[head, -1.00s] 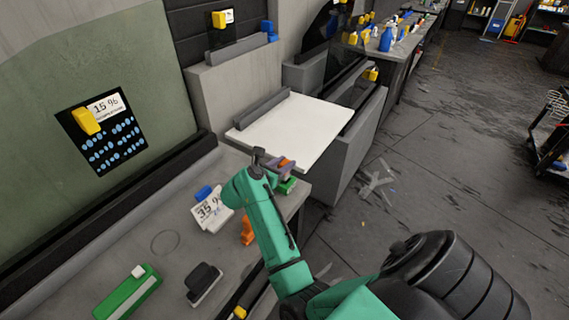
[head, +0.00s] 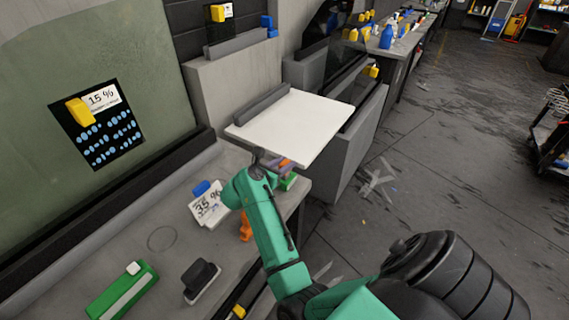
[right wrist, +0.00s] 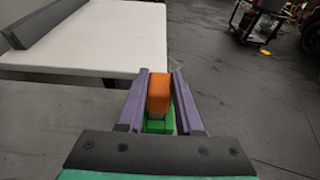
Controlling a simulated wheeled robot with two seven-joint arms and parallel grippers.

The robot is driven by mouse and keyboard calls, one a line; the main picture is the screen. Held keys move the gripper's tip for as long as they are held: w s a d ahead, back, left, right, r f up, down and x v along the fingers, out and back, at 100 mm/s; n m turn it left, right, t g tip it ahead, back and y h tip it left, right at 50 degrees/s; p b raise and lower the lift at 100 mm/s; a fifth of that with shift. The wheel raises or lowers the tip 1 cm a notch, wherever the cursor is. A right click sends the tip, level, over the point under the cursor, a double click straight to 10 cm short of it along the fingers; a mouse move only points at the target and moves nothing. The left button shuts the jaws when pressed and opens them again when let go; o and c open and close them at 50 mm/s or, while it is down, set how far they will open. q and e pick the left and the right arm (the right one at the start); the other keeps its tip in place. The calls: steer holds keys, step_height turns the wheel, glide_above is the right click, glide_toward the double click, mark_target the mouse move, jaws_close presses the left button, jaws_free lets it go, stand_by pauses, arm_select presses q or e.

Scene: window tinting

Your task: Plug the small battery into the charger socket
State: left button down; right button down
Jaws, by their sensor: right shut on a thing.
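My right gripper (right wrist: 158,97), with two purple-grey fingers, is shut on an orange block (right wrist: 158,92), which I take to be the small battery. A green part (right wrist: 160,125) shows just below the block; I cannot tell whether it belongs to the battery or to a charger. In the head view my green right arm reaches over the end of the grey bench, and the gripper (head: 282,164) is small there. A green piece (head: 288,182) shows beneath it at the bench's corner. No socket opening can be made out. My left gripper is not in view.
The grey bench (head: 175,215) holds a "35 %" card (head: 208,208), an orange item (head: 246,226), a black-and-white block (head: 201,280) and a green-and-white tool (head: 122,292). A white board (head: 292,130) lies beyond the gripper. Open floor (head: 440,170) is at right.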

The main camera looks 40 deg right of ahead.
steer(key=shift+a+f+b, duration=0.15)
steer(key=shift+f+b, duration=0.55)
steer(key=shift+f, duration=0.1)
steer(key=shift+w+r, duration=0.1)
steer(key=shift+r, duration=0.05)
